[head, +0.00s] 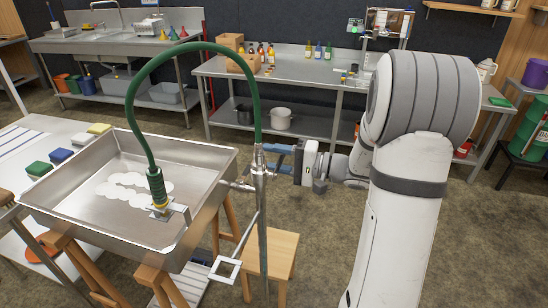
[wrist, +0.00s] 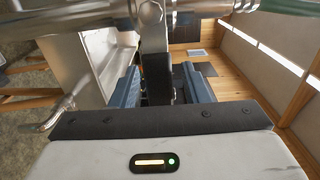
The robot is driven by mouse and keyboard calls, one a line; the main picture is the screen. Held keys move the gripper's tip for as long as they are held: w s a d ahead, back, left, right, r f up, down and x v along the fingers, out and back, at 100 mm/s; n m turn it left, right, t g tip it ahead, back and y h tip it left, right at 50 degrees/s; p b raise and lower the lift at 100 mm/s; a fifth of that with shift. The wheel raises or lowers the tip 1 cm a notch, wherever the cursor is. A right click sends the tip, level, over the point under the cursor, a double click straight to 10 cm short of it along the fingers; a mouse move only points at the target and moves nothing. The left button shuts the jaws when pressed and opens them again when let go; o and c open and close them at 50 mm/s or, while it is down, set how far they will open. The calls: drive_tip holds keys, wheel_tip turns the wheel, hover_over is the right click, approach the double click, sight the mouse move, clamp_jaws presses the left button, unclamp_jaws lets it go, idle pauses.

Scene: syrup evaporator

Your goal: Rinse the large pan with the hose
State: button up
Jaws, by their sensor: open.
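The large pan (head: 95,205) is a wide shallow steel tray on wooden trestles at the left of the head view. Several pale white patches (head: 128,187) lie on its floor. The green hose (head: 136,92) arcs from a steel post (head: 262,225) down into the pan, ending in a yellow-collared nozzle (head: 158,196) with a square metal frame. My gripper (head: 270,158) has blue fingers and is at the post, right of the pan. In the wrist view, the open fingers stand either side of a dark lever (wrist: 158,78) hanging from a metal pipe (wrist: 215,5); contact is unclear.
A wooden stool (head: 272,255) stands below the post. A white table (head: 40,135) with coloured blocks is left of the pan. A steel workbench (head: 290,75) with bottles and pots and a sink counter (head: 110,40) are behind. Floor between is clear.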

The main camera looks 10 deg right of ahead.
drive_tip(key=shift+c, duration=0.3)
clamp_jaws()
